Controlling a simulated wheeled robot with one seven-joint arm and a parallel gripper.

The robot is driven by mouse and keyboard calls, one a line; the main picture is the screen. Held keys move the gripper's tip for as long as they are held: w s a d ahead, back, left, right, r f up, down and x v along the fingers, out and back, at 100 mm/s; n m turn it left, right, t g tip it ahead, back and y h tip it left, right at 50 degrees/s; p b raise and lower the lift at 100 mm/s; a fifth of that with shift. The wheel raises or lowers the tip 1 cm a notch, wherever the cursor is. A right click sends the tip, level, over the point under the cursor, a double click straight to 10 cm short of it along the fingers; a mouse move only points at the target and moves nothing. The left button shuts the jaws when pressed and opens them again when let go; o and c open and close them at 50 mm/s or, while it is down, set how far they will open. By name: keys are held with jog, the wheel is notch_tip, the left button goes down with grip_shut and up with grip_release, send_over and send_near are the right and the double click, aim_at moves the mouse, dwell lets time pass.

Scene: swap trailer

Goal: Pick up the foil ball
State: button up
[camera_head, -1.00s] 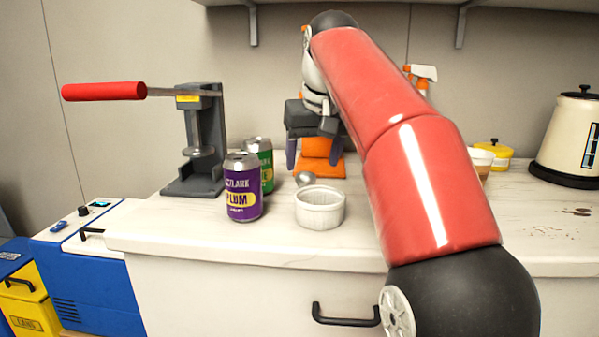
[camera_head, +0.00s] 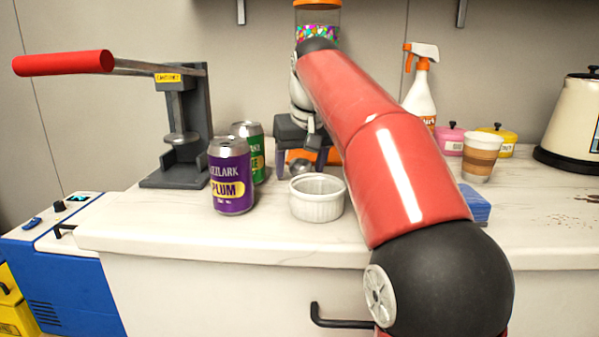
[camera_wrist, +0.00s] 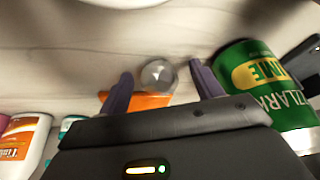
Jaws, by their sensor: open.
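The foil ball (camera_wrist: 157,76) is a small silver sphere on the counter. In the wrist view it shows between the two fingertips of my gripper (camera_wrist: 161,73), which is open. In the head view my gripper (camera_head: 300,164) points down with its dark fingers spread, and the foil ball (camera_head: 299,168) shows low between them, just behind the white ramekin (camera_head: 317,203). I cannot tell whether the fingers touch the ball. An orange thing (camera_head: 331,157) lies behind the gripper, partly hidden by it.
A purple can (camera_head: 231,178) and a green can (camera_head: 256,150) stand close on the left; the green can (camera_wrist: 262,80) is near a finger in the wrist view. A can press (camera_head: 182,140) stands further left. A cup (camera_head: 481,157), spray bottle (camera_head: 420,90) and kettle (camera_head: 577,130) are right.

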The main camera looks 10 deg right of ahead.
jog(key=c, duration=1)
jog(key=shift+r, duration=0.1)
jog(key=shift+c, duration=0.2)
